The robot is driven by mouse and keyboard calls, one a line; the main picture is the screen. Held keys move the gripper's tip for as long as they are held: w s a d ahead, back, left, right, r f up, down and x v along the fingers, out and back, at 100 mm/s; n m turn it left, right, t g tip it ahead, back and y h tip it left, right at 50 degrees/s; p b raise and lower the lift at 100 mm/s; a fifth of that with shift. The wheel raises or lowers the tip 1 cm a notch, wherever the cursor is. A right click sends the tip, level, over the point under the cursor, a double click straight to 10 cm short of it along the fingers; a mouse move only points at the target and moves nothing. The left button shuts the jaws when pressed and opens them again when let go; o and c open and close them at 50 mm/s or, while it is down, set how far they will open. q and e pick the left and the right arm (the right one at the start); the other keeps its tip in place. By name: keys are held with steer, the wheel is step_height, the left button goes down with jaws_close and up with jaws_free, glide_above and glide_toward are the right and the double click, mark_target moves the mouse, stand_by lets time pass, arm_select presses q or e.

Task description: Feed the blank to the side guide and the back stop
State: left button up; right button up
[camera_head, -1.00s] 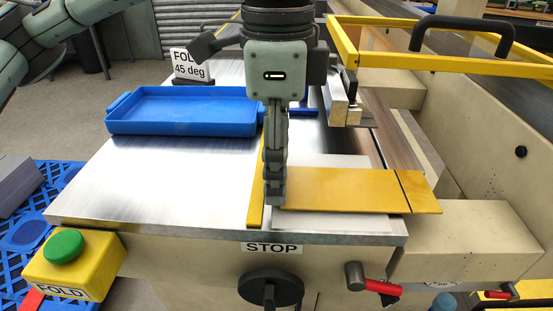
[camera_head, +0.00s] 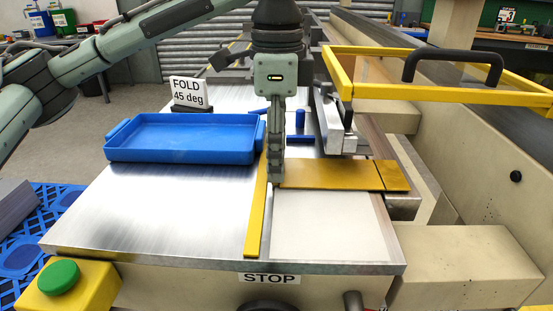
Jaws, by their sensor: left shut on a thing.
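The blank is a flat yellow strip (camera_head: 330,174) with a dark line across it near its right end. My left gripper (camera_head: 277,180) points down and is shut on the blank's left end, its fingers hiding that end. A narrow yellow rail (camera_head: 256,215), seemingly the side guide, runs front to back just left of the gripper; whether the blank touches it is hidden. A low blue bar (camera_head: 301,138), possibly the back stop, lies behind the blank with a visible gap between. My right gripper is not in view.
A blue tray (camera_head: 180,155) stands left on the metal table (camera_head: 130,225). A grey clamp beam (camera_head: 335,135) and a yellow guard frame (camera_head: 440,85) are at the right. A pale rectangle (camera_head: 330,230) in front of the blank is clear. A green button (camera_head: 59,278) is front left.

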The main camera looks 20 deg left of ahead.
arm_select(q)
steer(key=shift+w+a, duration=0.25)
steer(key=shift+w, duration=0.6)
steer(key=shift+w+a, duration=0.25)
steer(key=shift+w, duration=0.6)
steer(key=shift+w+a, duration=0.25)
steer(key=shift+w, duration=0.6)
steer(key=shift+w+a, duration=0.1)
steer(key=shift+w, duration=0.15)
steer(key=shift+w+a+f, duration=0.1)
steer(key=shift+w+a, duration=0.05)
stand_by(0.5)
steer(key=shift+a, duration=0.2)
stand_by(1.0)
stand_by(0.7)
steer(key=o, duration=1.1)
